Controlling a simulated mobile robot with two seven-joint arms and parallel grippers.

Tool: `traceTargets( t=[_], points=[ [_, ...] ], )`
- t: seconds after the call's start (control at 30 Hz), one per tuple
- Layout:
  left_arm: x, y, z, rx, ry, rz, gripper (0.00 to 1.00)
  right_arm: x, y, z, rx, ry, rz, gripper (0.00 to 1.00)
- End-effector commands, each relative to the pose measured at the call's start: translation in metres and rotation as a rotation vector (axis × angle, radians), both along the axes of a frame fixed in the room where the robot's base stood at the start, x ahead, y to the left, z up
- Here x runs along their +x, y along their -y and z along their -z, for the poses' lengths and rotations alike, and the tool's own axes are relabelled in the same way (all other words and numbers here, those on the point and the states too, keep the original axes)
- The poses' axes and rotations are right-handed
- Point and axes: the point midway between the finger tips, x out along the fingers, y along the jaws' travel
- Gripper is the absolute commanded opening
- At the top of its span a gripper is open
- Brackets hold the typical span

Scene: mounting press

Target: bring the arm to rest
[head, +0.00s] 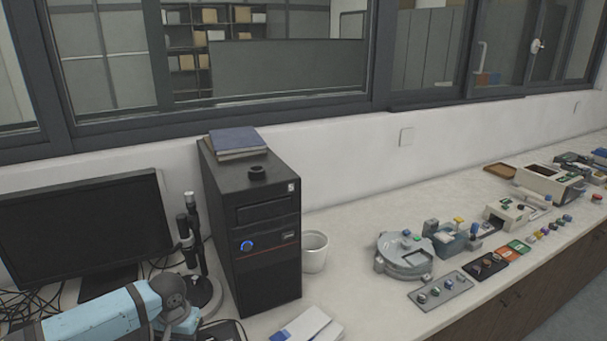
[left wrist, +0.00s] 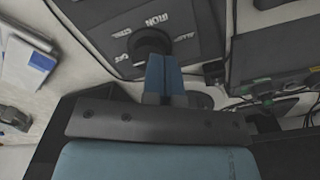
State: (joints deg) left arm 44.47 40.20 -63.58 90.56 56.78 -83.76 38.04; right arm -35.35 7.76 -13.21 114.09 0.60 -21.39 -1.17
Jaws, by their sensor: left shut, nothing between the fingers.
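My left arm (head: 100,316) comes in at the lower left of the head view, blue with a dark grey joint, low over the bench in front of the monitor. Its fingers are not clear in that view. In the left wrist view my left gripper (left wrist: 164,78) shows its blue fingers together, with nothing held. Beyond the fingertips is a dark panel (left wrist: 108,20) with white lettering, and a dark round thing (left wrist: 151,42) lies just past the tips; I cannot tell whether they touch. My right gripper is in neither view.
A monitor (head: 85,228), a microscope-like stand (head: 196,245) and a black computer tower (head: 262,235) stand near my arm. A white cup (head: 314,252) and papers (head: 308,325) are right of it. A round grey device (head: 404,256) and several small items fill the bench farther right.

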Motion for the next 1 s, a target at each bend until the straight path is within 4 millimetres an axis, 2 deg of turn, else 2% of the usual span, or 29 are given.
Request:
traceTargets(
  t=[0.03,0.3,0.5,0.57,0.67,0.73,1.0],
  points=[
    [-0.016,0.020,0.010,-0.023,-0.005,0.044,0.00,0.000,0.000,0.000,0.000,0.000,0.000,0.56],
    [-0.074,0.089,0.023,-0.120,0.048,0.212,0.00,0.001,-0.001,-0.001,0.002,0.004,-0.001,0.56],
    [-0.133,0.135,0.019,-0.219,0.134,0.306,0.00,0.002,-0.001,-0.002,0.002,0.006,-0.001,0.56],
    [-0.151,0.141,0.014,-0.242,0.168,0.314,0.00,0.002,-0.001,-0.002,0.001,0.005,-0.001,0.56],
    [-0.178,0.141,0.005,-0.261,0.224,0.307,0.00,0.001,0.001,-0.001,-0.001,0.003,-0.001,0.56],
    [-0.196,0.135,-0.001,-0.259,0.258,0.288,0.00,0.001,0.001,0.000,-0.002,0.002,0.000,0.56],
    [-0.257,0.082,-0.018,-0.167,0.321,0.176,0.00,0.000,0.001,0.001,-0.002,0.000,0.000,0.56]
  ],
)
